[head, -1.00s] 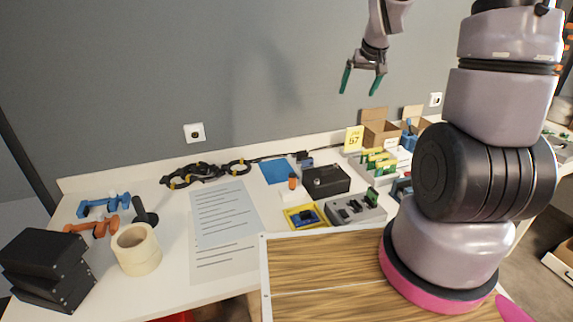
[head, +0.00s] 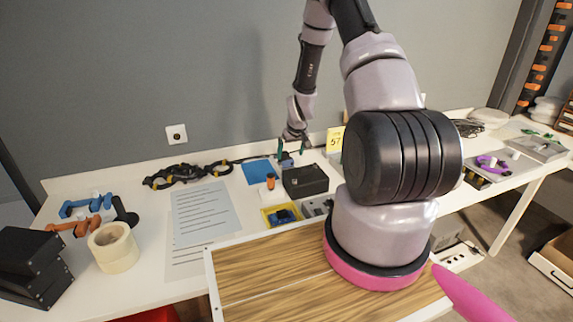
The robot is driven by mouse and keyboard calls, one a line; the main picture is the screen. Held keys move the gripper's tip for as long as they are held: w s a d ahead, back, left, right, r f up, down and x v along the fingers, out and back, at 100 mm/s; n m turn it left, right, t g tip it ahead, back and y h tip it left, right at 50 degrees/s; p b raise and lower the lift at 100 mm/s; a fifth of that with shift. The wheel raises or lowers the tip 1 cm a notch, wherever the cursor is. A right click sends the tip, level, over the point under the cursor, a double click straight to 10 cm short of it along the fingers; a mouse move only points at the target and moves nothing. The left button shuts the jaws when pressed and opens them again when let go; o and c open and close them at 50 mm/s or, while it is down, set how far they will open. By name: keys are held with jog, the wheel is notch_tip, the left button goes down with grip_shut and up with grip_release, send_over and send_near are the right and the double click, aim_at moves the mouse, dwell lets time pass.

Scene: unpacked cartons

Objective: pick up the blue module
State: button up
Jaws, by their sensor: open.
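A small dark blue module (head: 286,161) stands at the back of the table, just behind a black box (head: 306,181). My gripper (head: 291,151) is at the module, pointing down, with its two green fingers apart. One finger shows at the left of the module and the other to its right. The gap looks empty of any firm hold, and I cannot tell whether a finger touches the module.
A blue sheet (head: 257,173) and an orange cylinder (head: 270,181) lie left of the black box. A yellow sign (head: 335,139) stands to the right. Black cables (head: 185,175) lie at the back left. My arm hides the table's right middle.

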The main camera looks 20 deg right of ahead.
aim_at(288, 159)
jog(key=x, duration=0.2)
jog(key=w+x, duration=0.1)
jog(key=x, duration=0.2)
jog(key=shift+w+f, duration=0.1)
jog(key=shift+c, duration=0.3)
grip_shut()
